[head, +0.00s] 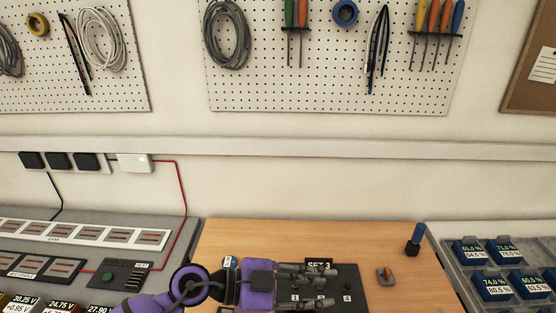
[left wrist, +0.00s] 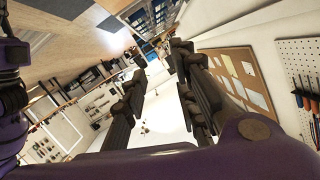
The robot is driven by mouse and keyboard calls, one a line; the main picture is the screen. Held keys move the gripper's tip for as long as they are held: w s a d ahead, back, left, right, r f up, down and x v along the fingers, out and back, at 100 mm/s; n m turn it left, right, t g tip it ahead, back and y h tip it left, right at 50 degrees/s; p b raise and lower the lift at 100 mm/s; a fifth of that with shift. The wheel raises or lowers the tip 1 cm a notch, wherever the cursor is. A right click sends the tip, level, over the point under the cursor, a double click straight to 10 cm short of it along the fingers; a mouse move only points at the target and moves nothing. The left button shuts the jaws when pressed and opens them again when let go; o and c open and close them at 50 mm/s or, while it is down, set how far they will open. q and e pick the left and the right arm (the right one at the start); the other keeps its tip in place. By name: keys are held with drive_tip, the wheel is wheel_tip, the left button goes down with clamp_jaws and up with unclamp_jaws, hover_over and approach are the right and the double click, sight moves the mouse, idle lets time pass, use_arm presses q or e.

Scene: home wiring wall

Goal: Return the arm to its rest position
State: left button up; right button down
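My left arm, purple with a dark gripper (head: 343,287), comes in from the bottom of the head view. It reaches to the right over the wooden worktop (head: 228,240), and its fingers point right. It is above or in front of a black panel labelled SET 3 (head: 319,265), part of which it hides. In the left wrist view the two dark fingers (left wrist: 160,62) stand apart with nothing between them. My right gripper shows in neither view.
A blue-topped item (head: 417,234) and a small red-levered switch (head: 386,276) are on the worktop at right. A rack of blue meters (head: 496,284) is further right. Grey panels with several display strips (head: 80,234) are at left. Pegboards (head: 345,85) hang on the wall.

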use_arm(q)
drive_tip(key=w+a+r+n+t+h, duration=0.25)
drive_tip(key=r+n+t, duration=0.25)
drive_tip(key=r+t, duration=0.3)
drive_tip(key=w+a+n+t+y, duration=0.4)
drive_tip(key=a+n+t+y, duration=0.4)
drive_tip(key=a, duration=0.3)
drive_tip(key=a+f+n+y, duration=0.65)
drive_tip(key=a+y, duration=0.25)
drive_tip(key=a, duration=0.2)
drive_tip(key=s+a+f+n+g+y, duration=0.1)
drive_tip(key=s+a+f+g+y, duration=0.1)
drive_tip(key=s+a+f+g, duration=0.45)
drive_tip(key=s+a+f+n+g+y, duration=0.2)
drive_tip(key=s+a+f+g, duration=0.1)
drive_tip(key=s+f, duration=0.6)
drive_tip(key=s+d+f+m+g+h, duration=0.1)
drive_tip(key=s+f+g, duration=0.2)
drive_tip(key=s, duration=0.6)
drive_tip(key=s+d+f+m+g+h, duration=0.1)
drive_tip(key=s+d+f+g+h, duration=0.2)
drive_tip(key=s, duration=0.7)
drive_tip(key=w+d+f+t, duration=0.2)
drive_tip(key=w+f+t, duration=0.4)
drive_tip(key=f, duration=0.5)
drive_tip(key=shift+w+d, duration=0.3)
drive_tip(key=shift+w, duration=0.7)
